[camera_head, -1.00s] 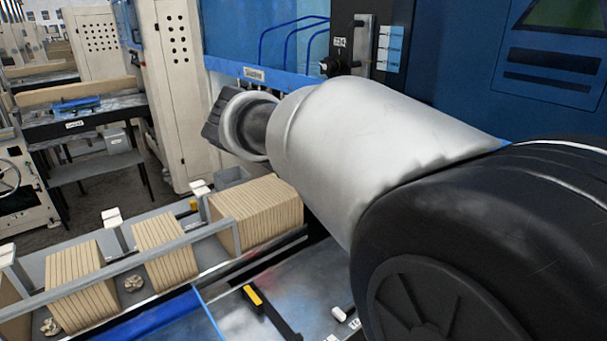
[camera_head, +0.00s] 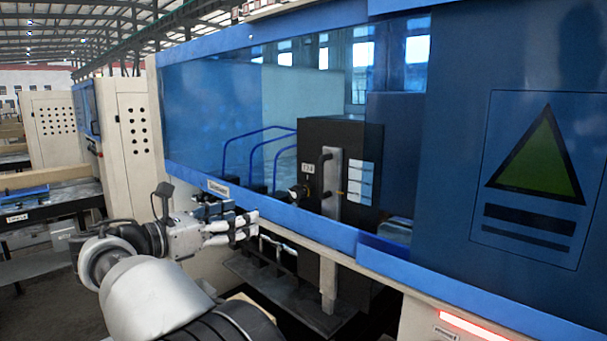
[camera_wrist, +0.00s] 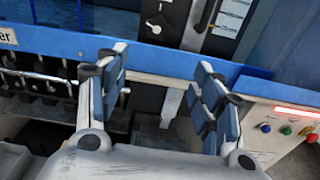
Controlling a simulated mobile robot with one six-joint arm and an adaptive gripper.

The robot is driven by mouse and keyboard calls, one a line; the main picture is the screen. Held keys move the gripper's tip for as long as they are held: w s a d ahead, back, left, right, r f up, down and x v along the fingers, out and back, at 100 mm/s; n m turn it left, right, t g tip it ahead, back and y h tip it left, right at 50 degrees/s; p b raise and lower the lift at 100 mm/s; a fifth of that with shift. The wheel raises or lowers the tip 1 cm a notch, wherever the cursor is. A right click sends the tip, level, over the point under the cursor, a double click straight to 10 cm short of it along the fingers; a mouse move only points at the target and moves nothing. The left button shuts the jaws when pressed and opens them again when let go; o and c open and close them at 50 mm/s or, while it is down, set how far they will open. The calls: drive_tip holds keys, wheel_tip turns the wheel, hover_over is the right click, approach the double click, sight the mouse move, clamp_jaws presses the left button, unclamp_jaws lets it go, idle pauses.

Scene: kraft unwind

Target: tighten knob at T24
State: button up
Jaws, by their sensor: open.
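The knob also shows near the top of the wrist view (camera_wrist: 155,24). My gripper (camera_head: 247,226) is open and empty, in front of the blue rail, left of and below the knob. In the wrist view its two padded fingers (camera_wrist: 158,72) are spread apart, with the knob beyond and above their tips. Nothing touches the knob.
A grey plate with a black handle (camera_head: 328,185) stands right of the knob. The blue rail (camera_head: 310,224) runs across below it. A control panel with coloured buttons (camera_wrist: 287,130) is at the right of the wrist view. A dark shelf (camera_head: 285,290) lies below.

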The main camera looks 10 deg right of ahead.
drive_tip(key=a+r, duration=0.1)
drive_tip(key=p, duration=0.2)
approach(294, 193)
drive_tip(key=x, duration=0.8)
drive_tip(key=shift+w+d, duration=0.1)
drive_tip(key=shift+d, duration=0.15)
drive_tip(key=shift+c, duration=0.2)
drive_tip(key=c, duration=1)
